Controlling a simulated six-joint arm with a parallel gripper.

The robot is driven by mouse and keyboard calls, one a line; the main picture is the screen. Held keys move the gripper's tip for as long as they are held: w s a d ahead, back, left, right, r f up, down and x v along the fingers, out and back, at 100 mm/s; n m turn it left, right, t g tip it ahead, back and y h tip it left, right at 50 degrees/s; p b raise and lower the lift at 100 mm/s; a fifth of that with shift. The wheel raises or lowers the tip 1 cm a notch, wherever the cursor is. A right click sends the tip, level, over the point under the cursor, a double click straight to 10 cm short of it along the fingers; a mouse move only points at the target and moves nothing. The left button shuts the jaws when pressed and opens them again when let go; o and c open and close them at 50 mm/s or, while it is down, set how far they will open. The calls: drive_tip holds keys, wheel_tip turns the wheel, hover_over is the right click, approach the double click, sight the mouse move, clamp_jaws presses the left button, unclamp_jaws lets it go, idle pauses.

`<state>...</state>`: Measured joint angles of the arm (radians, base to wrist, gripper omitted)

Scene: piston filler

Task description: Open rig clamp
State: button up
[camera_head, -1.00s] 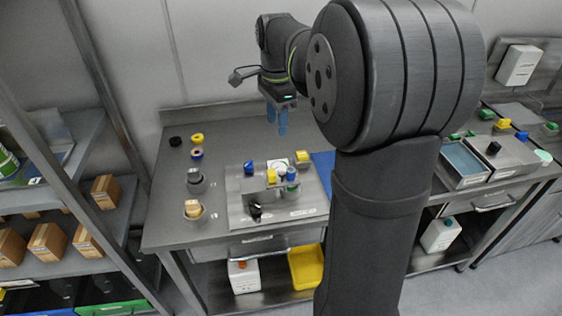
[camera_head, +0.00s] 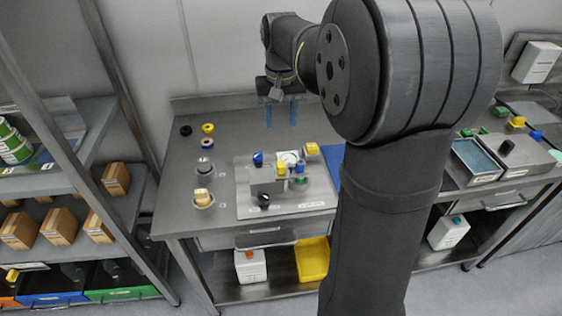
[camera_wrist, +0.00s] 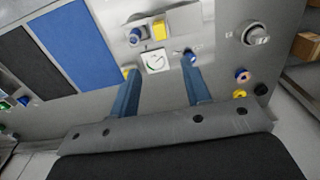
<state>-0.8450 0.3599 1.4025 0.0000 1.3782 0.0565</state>
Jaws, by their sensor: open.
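The rig is a grey metal plate (camera_head: 285,208) on the bench, with a raised metal block on it. It carries a blue knob (camera_head: 258,158), a yellow part (camera_head: 312,148), small yellow and blue pieces at the block, and a black handle (camera_head: 264,198) at the front. I cannot tell which of these is the clamp. My gripper (camera_head: 281,117) is open and empty above the back of the rig, fingers pointing down. In the wrist view a white square dial (camera_wrist: 156,60) shows between the blue fingers (camera_wrist: 160,72), with a yellow block (camera_wrist: 159,30) beyond it.
A blue mat (camera_wrist: 63,42) lies beside the rig. A shelf with boxes (camera_head: 60,228) stands at the left.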

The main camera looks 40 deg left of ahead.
sight(281, 164)
wheel_tip(281, 164, down, 15)
drive_tip(key=shift+f, duration=0.2)
idle(0.3)
